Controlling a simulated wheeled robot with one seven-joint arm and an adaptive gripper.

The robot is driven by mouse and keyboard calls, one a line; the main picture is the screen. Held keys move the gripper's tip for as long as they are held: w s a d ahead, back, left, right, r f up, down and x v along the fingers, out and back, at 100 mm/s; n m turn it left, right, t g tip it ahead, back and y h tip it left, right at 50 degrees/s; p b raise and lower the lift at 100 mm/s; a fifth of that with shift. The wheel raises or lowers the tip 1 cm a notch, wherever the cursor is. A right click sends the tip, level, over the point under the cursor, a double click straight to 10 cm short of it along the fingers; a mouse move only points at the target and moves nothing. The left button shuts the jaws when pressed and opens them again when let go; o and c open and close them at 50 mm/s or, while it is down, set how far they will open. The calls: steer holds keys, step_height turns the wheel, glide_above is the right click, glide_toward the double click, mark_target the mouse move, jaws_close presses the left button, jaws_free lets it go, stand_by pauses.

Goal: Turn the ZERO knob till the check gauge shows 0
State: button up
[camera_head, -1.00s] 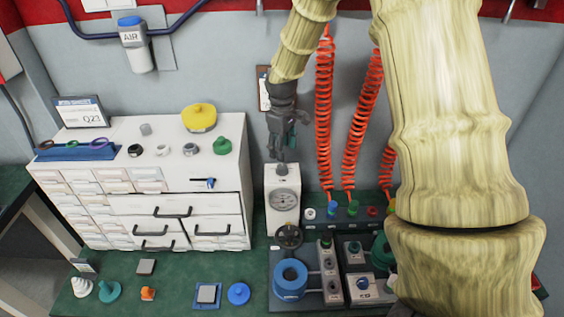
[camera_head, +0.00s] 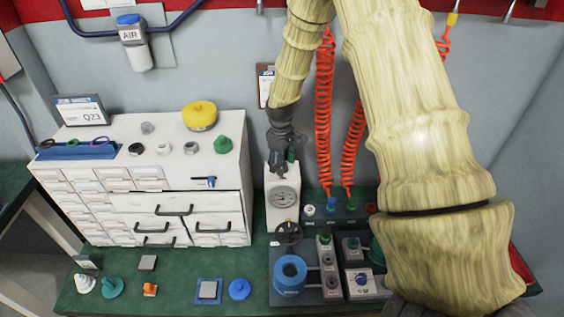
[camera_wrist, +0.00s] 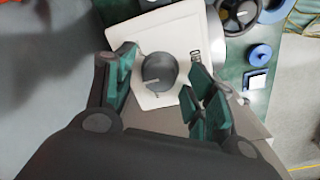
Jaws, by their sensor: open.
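The check gauge (camera_head: 284,198) is a round dial on the front of a white box (camera_head: 274,214); its reading is too small to tell. The ZERO knob (camera_wrist: 158,70) is a grey round knob with a light line on its face, on top of that box. A small dark label (camera_wrist: 194,58) sits beside it. My gripper (camera_head: 280,165) is over the box top and hides the knob in the head view. In the wrist view my gripper (camera_wrist: 163,76) is open, with a green-padded finger on either side of the knob. I cannot tell whether either finger touches it.
A black handwheel (camera_head: 288,233) and a blue round part (camera_head: 290,274) are in front of the gauge box. A white drawer cabinet (camera_head: 120,178) stands to its left. Red coiled hoses (camera_head: 323,110) hang close on the right.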

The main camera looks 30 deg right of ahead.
steer(key=c, duration=1)
steer(key=shift+w+m, duration=0.1)
steer(key=shift+m, duration=1.9)
steer(key=o, duration=1)
step_height(320, 180, up, 12)
steer(key=shift+a, duration=0.2)
steer(key=shift+f, duration=0.1)
